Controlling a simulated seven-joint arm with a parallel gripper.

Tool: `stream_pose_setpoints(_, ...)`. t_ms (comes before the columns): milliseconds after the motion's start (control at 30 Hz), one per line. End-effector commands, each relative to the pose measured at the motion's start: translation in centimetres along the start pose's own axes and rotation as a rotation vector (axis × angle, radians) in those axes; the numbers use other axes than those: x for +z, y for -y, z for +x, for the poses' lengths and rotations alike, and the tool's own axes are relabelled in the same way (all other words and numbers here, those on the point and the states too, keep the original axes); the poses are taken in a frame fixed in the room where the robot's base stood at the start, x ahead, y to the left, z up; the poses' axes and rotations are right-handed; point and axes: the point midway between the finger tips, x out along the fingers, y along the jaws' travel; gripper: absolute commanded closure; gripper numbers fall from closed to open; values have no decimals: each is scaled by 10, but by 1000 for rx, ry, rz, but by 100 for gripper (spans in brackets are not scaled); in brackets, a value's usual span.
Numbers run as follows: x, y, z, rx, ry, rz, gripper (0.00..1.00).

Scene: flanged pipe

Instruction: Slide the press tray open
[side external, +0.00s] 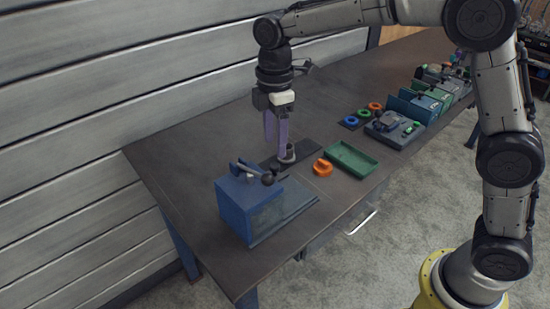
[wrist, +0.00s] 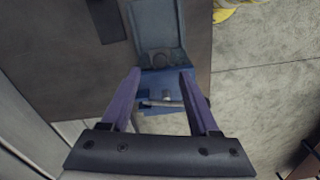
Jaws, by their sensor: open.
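The press is a blue box (side external: 237,210) with a dark lever and knob (side external: 267,179) on top, near the table's left end in the side view. A flat blue-grey tray (side external: 290,213) lies at its right side. In the wrist view the tray (wrist: 157,14) is at top centre, with a round shape at its near end, and the blue press body (wrist: 171,88) is below it. My gripper (side external: 277,140) is open, with purple fingers pointing down, above the table and away from the press in the side view.
A grey flanged pipe piece (side external: 287,153) stands on a dark mat (side external: 305,147) near my fingers. An orange part (side external: 322,168) and a green tray (side external: 350,158) lie to the right. Further back are coloured rings (side external: 362,113) and several fixtures. The table's near edge borders the floor.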

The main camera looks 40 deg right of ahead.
Motion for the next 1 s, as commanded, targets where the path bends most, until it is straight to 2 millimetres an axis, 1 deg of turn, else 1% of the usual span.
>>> stream_pose_setpoints(33,1,1,11,-4,3,0,39)
stream_pose_setpoints(100,0,0,23,-3,2,0,39)
stream_pose_setpoints(300,0,0,49,-1,1,1,39)
stream_pose_setpoints(500,0,0,58,1,0,1,39)
stream_pose_setpoints(733,0,0,59,2,-1,1,39)
stream_pose_setpoints(767,0,0,59,2,-1,1,40)
stream_pose_setpoints(800,0,0,59,2,-1,1,48)
stream_pose_setpoints(967,0,0,58,2,-1,1,76)
stream_pose_setpoints(1000,0,0,58,2,-1,1,84)
